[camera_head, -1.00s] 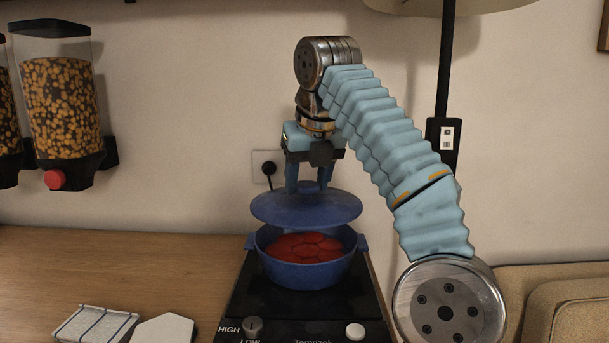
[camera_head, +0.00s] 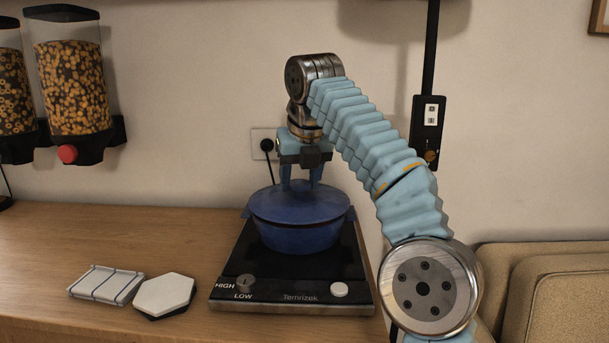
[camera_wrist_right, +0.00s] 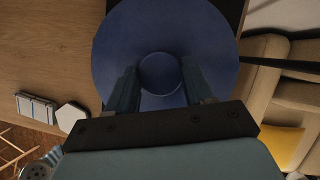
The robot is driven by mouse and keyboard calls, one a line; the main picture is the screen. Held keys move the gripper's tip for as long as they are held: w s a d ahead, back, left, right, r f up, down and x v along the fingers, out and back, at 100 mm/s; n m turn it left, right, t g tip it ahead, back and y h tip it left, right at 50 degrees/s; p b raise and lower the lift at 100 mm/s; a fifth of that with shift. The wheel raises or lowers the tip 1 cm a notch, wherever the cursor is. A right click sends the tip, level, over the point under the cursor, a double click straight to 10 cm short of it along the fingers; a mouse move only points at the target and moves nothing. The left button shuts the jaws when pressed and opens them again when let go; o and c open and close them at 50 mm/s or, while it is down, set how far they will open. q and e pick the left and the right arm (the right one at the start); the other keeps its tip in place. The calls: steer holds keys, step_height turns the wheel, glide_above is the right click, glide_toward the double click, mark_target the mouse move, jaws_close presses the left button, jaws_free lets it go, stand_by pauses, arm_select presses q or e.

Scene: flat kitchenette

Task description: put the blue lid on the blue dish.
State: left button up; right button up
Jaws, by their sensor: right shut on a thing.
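The blue dish (camera_head: 300,238) stands on the black hot plate. The blue lid (camera_head: 330,207) rests over its rim and covers the opening, so the red contents are hidden. No clear gap shows between lid and dish. My right gripper (camera_head: 301,184) points down from above and is shut on the lid's knob. In the right wrist view the lid (camera_wrist_right: 205,45) fills the middle, with its round knob (camera_wrist_right: 160,73) between the two fingers. My left gripper is in neither view.
The hot plate (camera_head: 240,292) has two knobs at its front. A folded cloth (camera_head: 105,284) and a white hexagonal piece (camera_head: 165,295) lie to its left on the wooden counter (camera_head: 150,235). Cereal dispensers (camera_head: 72,85) hang at the left. A beige sofa (camera_head: 535,262) is at the right.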

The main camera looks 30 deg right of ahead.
steer(key=shift+p, duration=0.35)
stand_by(0.6)
steer(key=shift+f, duration=0.3)
stand_by(0.6)
steer(key=o, duration=1.4)
steer(key=v, duration=0.5)
steer(key=shift+w+a, duration=0.1)
steer(key=s+b, duration=0.1)
steer(key=s, duration=0.3)
steer(key=s+a+b, duration=0.1)
steer(key=s, duration=0.3)
steer(key=s+a+b, duration=0.1)
steer(key=s, duration=0.2)
steer(key=shift+s+a, duration=0.25)
steer(key=shift+s, duration=0.15)
